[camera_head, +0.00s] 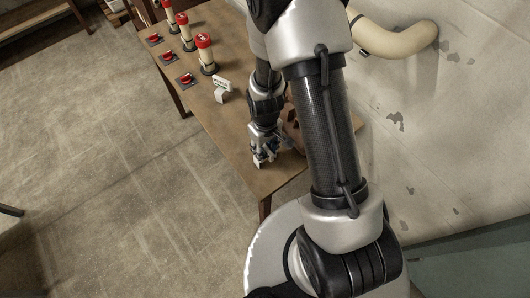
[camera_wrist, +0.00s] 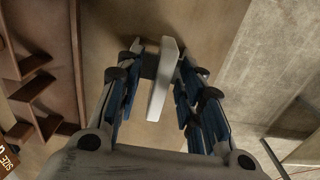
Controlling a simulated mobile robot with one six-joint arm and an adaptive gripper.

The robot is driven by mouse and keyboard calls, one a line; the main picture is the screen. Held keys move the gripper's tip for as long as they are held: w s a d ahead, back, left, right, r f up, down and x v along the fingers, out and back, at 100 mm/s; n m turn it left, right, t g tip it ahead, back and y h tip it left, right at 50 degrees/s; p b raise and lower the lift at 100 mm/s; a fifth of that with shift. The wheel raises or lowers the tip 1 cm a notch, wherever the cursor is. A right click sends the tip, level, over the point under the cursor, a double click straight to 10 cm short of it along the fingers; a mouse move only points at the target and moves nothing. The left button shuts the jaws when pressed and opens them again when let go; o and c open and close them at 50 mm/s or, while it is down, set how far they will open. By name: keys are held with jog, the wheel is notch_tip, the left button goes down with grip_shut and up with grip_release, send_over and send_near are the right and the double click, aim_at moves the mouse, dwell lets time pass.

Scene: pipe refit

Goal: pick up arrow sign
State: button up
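A white sign-like piece (camera_wrist: 163,80) stands between the two blue-padded fingers of my gripper (camera_wrist: 160,68) in the wrist view. I see it nearly edge-on, so no arrow shows on it. The fingers are spread, with a gap on the left side of the piece; on the right the gap is narrower and contact is hard to tell. In the head view my gripper (camera_head: 266,150) is low over the near end of the wooden table (camera_head: 235,128). A small white bit of the piece (camera_head: 259,161) shows at the fingertips.
Another small white sign (camera_head: 222,87) stands further along the table. Red-topped cylinders (camera_head: 205,52) and red buttons on dark plates (camera_head: 186,80) are beyond it. A brown wooden rack (camera_wrist: 42,85) is close on the left in the wrist view. The floor left of the table is clear.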

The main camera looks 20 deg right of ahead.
jog(key=shift+r, duration=0.1)
grip_shut()
dwell(0.3)
